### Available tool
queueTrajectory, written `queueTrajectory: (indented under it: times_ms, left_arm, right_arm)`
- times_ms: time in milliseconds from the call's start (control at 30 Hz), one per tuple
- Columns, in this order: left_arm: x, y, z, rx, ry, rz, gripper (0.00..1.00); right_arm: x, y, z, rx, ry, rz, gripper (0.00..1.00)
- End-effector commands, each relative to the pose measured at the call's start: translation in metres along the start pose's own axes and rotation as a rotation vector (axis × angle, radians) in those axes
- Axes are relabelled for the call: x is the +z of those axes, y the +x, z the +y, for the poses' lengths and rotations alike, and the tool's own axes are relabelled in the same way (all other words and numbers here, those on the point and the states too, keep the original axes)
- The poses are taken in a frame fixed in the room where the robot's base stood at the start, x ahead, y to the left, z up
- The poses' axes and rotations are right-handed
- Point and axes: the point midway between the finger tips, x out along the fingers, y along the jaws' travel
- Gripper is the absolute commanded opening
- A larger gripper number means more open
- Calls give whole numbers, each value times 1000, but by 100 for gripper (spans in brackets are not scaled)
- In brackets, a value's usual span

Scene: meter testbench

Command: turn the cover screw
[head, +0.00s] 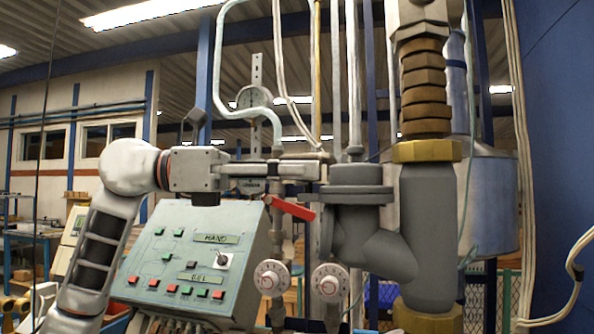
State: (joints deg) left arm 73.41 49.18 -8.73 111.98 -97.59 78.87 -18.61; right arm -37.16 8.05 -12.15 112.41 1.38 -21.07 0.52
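My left gripper (318,167) reaches in from the left, level, above the green control panel. Its fingertips are at the left side of the grey pipe fitting's round flanged cover (357,190). They overlap the cover's edge in this view, and I cannot tell whether they touch it. The fingers show from the side, so their opening cannot be told. No cover screw can be made out; it may be hidden by the fingers or too small to see. My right gripper is not in view.
A red lever (290,209) sits just below the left gripper. Two round white dials (271,277) stand lower down. The sloped control panel (190,262) is below the arm. A pressure gauge (254,97) and bent pipes rise behind it. A thick brass-fitted pipe (427,150) stands at right.

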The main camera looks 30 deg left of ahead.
Motion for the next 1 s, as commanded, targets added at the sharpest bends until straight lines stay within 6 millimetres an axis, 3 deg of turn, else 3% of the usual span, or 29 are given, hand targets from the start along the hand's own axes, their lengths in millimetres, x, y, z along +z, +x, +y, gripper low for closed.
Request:
queueTrajectory:
  times_ms: [33, 67, 267, 700, 1000]
  left_arm:
    - [0, 0, 0, 0, 0, 0, 9]
    - [0, 0, 0, 0, 0, 0, 1]
    - [0, 0, 0, 10, 1, 2, 1]
    - [1, 0, -4, 257, 3, 4, 2]
    - [0, 0, -4, 279, 0, 0, 2]
  right_arm:
    - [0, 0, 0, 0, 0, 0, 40]
    - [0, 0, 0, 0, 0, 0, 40]
    - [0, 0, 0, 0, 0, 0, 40]
    - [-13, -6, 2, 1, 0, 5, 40]
    - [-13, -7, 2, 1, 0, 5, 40]
